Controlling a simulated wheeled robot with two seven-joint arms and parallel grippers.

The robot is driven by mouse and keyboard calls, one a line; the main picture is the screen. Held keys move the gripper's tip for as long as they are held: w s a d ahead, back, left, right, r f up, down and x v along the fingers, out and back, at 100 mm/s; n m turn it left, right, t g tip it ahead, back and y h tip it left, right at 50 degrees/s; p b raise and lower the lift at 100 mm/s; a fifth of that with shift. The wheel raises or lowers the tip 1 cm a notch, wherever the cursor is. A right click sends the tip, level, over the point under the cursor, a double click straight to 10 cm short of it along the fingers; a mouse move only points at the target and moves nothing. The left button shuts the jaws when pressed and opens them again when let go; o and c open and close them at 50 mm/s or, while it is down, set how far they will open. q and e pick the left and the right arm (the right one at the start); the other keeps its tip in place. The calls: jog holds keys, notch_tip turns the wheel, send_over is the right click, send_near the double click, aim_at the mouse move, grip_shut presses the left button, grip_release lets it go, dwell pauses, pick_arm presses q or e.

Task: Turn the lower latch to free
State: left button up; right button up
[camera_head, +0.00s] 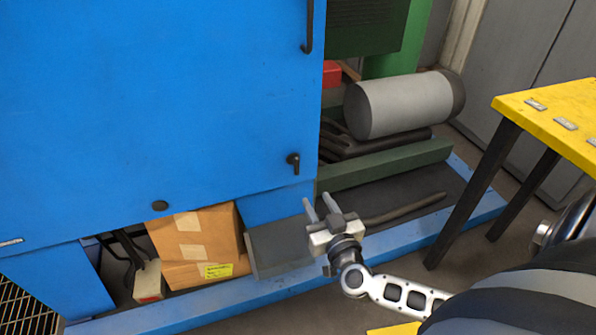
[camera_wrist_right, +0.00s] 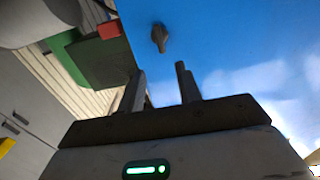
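The lower latch (camera_head: 293,160) is a small black handle on the blue cabinet door (camera_head: 160,90), near its lower right corner. In the right wrist view the latch (camera_wrist_right: 158,38) shows beyond the fingers, a little above the gap between them. My right gripper (camera_head: 319,206) is below and slightly right of the latch in the head view, apart from it. Its two fingers are spread with nothing between them, as the right wrist view (camera_wrist_right: 160,85) also shows. My left gripper is in neither view.
A long dark door handle (camera_head: 308,28) is higher on the door's right edge. A grey cylinder (camera_head: 400,105) lies right of the cabinet. A yellow table (camera_head: 555,115) stands at the right. A cardboard box (camera_head: 198,245) sits under the cabinet.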

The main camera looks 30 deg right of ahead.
aim_at(298, 166)
jog(key=b+x, duration=0.3)
jog(key=x, duration=0.8)
jog(key=shift+w, duration=0.4)
jog(key=shift+w+d, duration=0.15)
jog(key=shift+w, duration=0.45)
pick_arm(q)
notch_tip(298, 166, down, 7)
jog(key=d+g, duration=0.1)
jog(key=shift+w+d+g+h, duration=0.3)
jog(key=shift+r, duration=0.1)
pick_arm(e)
grip_shut()
